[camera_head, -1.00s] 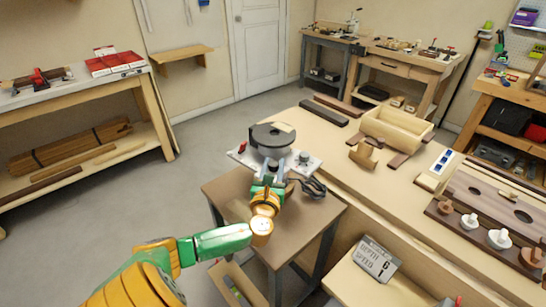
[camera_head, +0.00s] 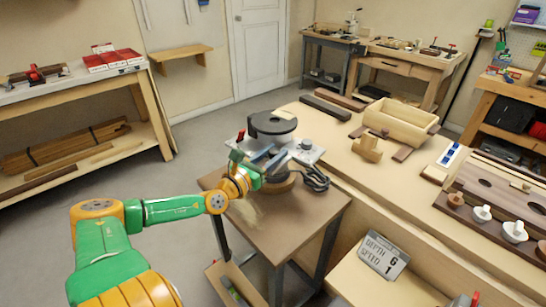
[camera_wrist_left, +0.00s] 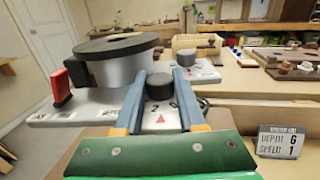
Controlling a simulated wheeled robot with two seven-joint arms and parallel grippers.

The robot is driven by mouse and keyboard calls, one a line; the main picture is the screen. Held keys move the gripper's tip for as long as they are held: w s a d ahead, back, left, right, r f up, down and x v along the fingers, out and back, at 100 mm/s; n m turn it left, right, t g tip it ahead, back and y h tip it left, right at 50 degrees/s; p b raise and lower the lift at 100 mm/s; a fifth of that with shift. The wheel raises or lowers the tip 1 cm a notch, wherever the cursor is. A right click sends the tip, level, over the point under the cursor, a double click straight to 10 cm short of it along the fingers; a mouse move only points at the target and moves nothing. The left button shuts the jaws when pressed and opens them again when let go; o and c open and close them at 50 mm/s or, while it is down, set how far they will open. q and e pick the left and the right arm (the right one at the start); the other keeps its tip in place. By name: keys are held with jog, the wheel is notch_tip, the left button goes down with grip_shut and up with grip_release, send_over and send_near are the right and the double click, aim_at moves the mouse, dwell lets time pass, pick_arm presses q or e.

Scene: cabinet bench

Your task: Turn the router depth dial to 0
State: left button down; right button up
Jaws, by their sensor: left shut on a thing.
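The router (camera_head: 272,124) has a dark round top and a light base plate, and sits on a small brown table (camera_head: 300,222). In the left wrist view the router (camera_wrist_left: 118,68) fills the left. My left gripper (camera_head: 268,158) is at its near side. In the wrist view its blue-grey fingers (camera_wrist_left: 161,76) are shut on a dark round dial (camera_wrist_left: 160,88), with a red triangle and a "2" beside it. A second dark dial (camera_wrist_left: 208,54) stands farther back, free; it also shows in the head view (camera_head: 306,144). I cannot read which is the depth dial.
A tilted sign (camera_head: 380,256) reads depth 6, speed 1. A red lever (camera_wrist_left: 60,86) stands left of the router. A dark cable (camera_head: 318,178) coils to its right. A long bench (camera_head: 400,205) with a wooden box (camera_head: 398,122) lies on the right.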

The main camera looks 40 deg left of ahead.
aim_at(271, 155)
dwell(0.3)
pick_arm(q)
jog(key=c, duration=0.7)
grip_release()
jog(key=shift+o, duration=1)
jog(key=shift+w, duration=0.2)
jog(key=s+p, duration=0.1)
jog(key=s, duration=0.1)
jog(key=s+p, duration=0.1)
jog(key=s, duration=0.1)
jog(key=s+p, duration=0.2)
jog(key=shift+s+d, duration=0.1)
jog(key=shift+d, duration=0.25)
jog(key=shift+s, duration=0.45)
jog(key=shift+f, duration=0.1)
